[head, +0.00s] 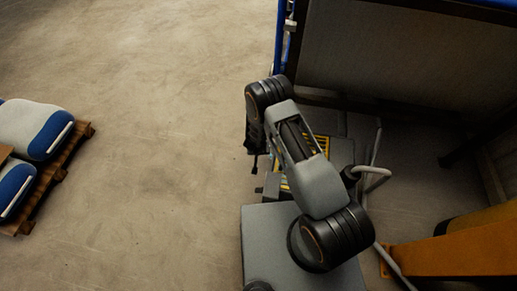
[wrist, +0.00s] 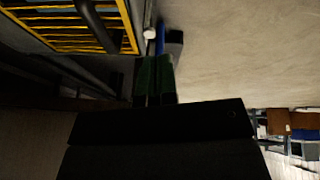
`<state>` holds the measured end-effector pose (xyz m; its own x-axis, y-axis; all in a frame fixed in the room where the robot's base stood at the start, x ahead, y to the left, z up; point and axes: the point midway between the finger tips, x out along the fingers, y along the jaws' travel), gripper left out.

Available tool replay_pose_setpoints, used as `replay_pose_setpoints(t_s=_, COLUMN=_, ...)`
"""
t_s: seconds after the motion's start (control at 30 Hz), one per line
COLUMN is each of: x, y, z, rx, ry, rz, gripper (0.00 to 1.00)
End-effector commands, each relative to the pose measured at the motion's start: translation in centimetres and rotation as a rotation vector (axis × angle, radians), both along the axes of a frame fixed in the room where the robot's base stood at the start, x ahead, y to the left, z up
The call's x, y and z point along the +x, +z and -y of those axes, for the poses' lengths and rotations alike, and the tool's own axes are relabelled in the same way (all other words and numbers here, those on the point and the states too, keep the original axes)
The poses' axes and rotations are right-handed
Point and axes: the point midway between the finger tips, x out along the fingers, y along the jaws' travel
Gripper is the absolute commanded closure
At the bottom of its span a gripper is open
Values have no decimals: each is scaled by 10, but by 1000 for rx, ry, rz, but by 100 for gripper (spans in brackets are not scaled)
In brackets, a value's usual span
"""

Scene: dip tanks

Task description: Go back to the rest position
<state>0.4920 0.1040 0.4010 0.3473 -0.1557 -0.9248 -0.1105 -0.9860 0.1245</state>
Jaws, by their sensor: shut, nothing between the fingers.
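My gripper (wrist: 155,68) shows in the wrist view as two dark greenish fingers side by side, shut with nothing held between them. In the head view my arm is folded above my grey base, and its wrist end hangs down on the left side of the arm. The fingers are hard to make out there.
Sacks (head: 30,128) lie on a wooden pallet (head: 72,146) at the left. A large grey tank (head: 410,50) with blue edging stands close at the upper right. A yellow-orange beam (head: 455,252) is at the lower right. The concrete floor (head: 160,120) left of my arm is clear.

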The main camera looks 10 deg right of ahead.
Motion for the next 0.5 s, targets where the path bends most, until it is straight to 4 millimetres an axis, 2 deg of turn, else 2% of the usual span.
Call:
replay_pose_setpoints(t_s=0.37, x=-5, y=2, z=-14, rx=37, ry=-36, rz=-16, gripper=100)
replay_pose_setpoints(t_s=0.43, x=-13, y=-1, z=-21, rx=84, ry=-39, rz=-54, gripper=100)
replay_pose_setpoints(t_s=0.5, x=-33, y=-7, z=-28, rx=134, ry=-28, rz=-131, gripper=100)
